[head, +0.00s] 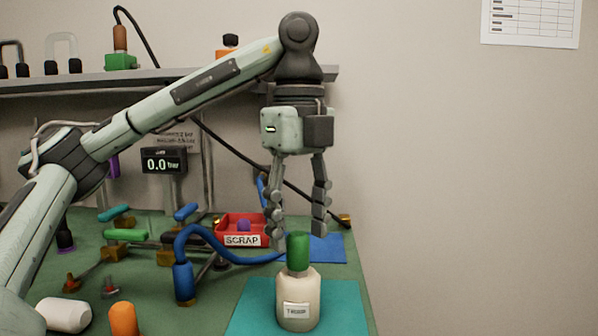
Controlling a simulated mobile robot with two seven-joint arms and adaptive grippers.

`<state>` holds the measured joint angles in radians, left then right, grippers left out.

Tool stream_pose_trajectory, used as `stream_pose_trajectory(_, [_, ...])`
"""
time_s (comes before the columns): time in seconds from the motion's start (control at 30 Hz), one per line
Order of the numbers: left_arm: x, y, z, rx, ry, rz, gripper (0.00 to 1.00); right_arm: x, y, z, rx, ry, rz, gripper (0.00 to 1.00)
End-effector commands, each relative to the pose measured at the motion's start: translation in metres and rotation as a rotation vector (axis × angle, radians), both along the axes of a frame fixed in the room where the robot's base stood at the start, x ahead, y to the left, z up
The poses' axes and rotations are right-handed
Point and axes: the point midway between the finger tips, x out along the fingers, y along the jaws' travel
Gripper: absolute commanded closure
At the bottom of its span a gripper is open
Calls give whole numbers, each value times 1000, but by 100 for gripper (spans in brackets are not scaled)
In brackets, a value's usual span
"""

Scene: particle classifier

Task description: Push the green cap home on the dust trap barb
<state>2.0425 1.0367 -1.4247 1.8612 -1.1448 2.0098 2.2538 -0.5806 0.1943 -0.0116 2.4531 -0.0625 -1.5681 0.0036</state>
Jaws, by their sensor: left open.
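The green cap (298,251) sits upright on top of the dust trap (299,311), a cream bottle with a white label. The barb under the cap is mostly hidden; a short grey neck shows below the cap. I cannot tell how far down the cap sits. My left gripper (298,238) points down above the trap, open and empty. In the picture its fingertips reach to about the cap's top, one on each side. I cannot tell whether they touch it. My right gripper is not in view.
The trap stands on a teal mat (347,311). A red SCRAP tray (225,222), a blue hose (212,239), a white cylinder (65,314) and an orange piece (123,320) are to the left. A shelf (75,81) runs behind my arm.

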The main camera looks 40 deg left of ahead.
Motion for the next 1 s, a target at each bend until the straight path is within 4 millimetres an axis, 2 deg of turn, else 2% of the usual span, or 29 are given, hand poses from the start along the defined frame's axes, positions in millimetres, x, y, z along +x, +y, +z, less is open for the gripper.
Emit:
stream_pose_trajectory(0.03, [0,0,11,1,-7,1,49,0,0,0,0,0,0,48])
stream_pose_trajectory(0.3, [0,0,56,2,-6,1,49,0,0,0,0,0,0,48])
stream_pose_trajectory(0.5, [0,0,81,1,-2,1,49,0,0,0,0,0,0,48])
stream_pose_trajectory(0.7, [0,0,92,0,0,1,49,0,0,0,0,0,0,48])
stream_pose_trajectory(1.0, [0,0,93,0,0,0,49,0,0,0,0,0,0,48])
